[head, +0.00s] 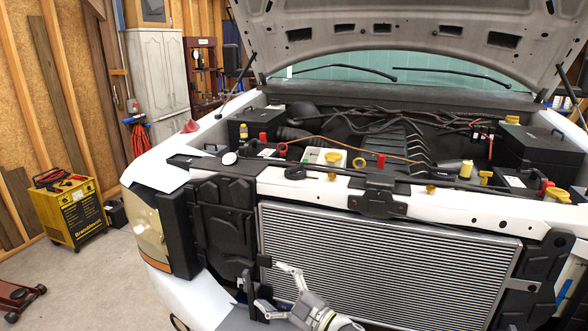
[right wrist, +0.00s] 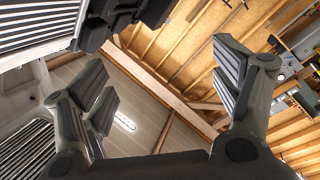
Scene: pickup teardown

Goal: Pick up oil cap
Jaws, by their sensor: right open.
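The engine bay holds several small yellow caps, and I cannot tell for sure which is the oil cap. My right gripper (head: 262,285) is low in front of the radiator's left part, well below the caps. In the right wrist view its fingers (right wrist: 165,85) are wide apart with nothing between them. My left gripper is not in view.
The raised hood (head: 400,28) hangs over the bay, held by side struts. The radiator (head: 385,262) and white front panel (head: 455,200) form the near edge. A red funnel (head: 190,126) sits on the left fender. A yellow charger (head: 72,210) stands on the floor at left.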

